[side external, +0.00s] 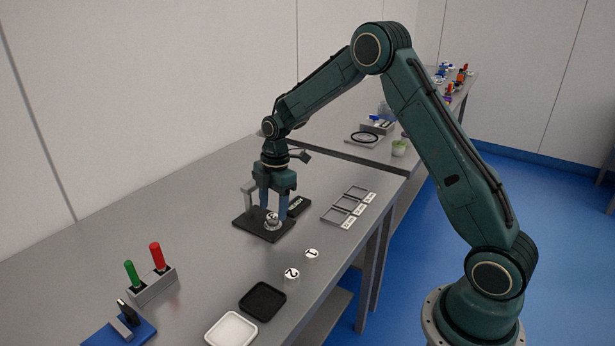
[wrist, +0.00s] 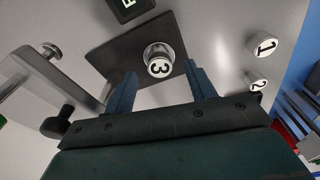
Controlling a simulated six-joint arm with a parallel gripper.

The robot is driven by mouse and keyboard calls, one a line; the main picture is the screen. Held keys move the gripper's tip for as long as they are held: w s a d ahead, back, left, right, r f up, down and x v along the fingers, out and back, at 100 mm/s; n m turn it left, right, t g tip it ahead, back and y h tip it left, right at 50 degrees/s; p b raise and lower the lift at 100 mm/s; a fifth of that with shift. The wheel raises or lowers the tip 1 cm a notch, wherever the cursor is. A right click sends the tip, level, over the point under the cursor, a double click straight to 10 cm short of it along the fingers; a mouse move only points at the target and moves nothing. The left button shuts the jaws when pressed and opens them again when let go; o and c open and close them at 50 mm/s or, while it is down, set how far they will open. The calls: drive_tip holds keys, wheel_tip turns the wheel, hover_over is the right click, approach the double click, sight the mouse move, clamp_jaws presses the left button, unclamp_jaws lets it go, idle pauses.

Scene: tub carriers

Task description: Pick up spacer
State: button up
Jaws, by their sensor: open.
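A small white-topped metal cylinder marked 3, a spacer (side external: 272,216), stands on a dark square plate (side external: 246,227). In the wrist view the spacer (wrist: 160,60) shows between my fingertips, with space on both sides. My gripper (side external: 273,208) points down over the plate, its two blue fingers open and straddling the spacer. In the wrist view my gripper (wrist: 159,69) holds nothing. Similar spacers marked 1 (side external: 312,254) and 2 (side external: 291,276) stand on the bench to the front right.
A grey upright post (side external: 250,199) rises from the plate close to my gripper. A black display box (side external: 299,206) lies beside the plate. Labelled trays (side external: 349,205) lie to the right. Black (side external: 263,301) and white (side external: 231,331) trays and a red-green handled rack (side external: 153,286) are nearer.

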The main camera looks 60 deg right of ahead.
sight(273, 216)
drive_tip(key=shift+a+f, duration=0.15)
drive_tip(key=shift+f, duration=1.2)
clamp_jaws()
drive_tip(key=shift+r, duration=0.15)
wheel_tip(273, 216, up, 20)
idle(0.7)
